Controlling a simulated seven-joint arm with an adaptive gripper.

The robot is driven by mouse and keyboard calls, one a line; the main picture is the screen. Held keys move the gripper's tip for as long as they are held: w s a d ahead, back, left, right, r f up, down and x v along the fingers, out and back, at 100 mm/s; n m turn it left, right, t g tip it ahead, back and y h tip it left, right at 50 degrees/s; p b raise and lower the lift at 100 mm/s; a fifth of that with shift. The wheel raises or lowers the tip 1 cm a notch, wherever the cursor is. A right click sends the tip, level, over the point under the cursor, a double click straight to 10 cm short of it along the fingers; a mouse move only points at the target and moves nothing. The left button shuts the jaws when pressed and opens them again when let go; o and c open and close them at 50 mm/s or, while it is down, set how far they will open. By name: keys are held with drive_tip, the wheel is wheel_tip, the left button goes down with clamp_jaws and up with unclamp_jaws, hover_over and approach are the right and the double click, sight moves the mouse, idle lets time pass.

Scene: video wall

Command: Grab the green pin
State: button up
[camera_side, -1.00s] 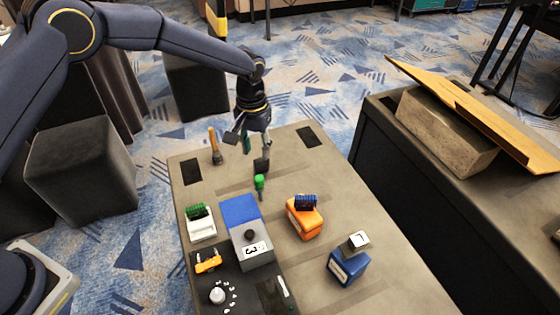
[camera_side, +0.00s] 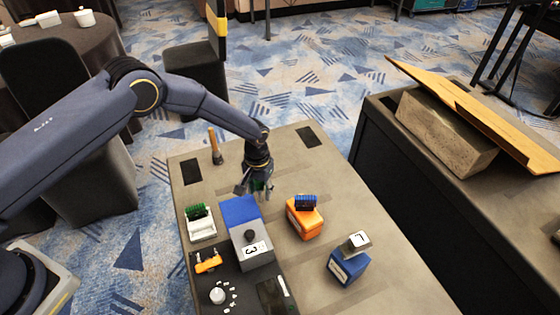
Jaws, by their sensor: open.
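My gripper (camera_side: 258,189) points down over the table, just behind the blue and grey box, at the spot where the green pin stood in the earlier view. Its fingers are open. The green pin is hidden or nearly hidden by the fingers; a little dark green shows there, but I cannot tell whether it is the pin or part of the gripper. I cannot tell whether the fingers touch the pin.
A grey box with a blue top (camera_side: 250,248) stands close in front of my gripper. An orange block (camera_side: 305,221) and a blue block (camera_side: 346,268) are to the right. A white holder (camera_side: 201,228) is to the left. A wooden-handled tool (camera_side: 214,142) stands behind left.

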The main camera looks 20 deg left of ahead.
drive_tip(key=shift+f, duration=0.6)
clamp_jaws()
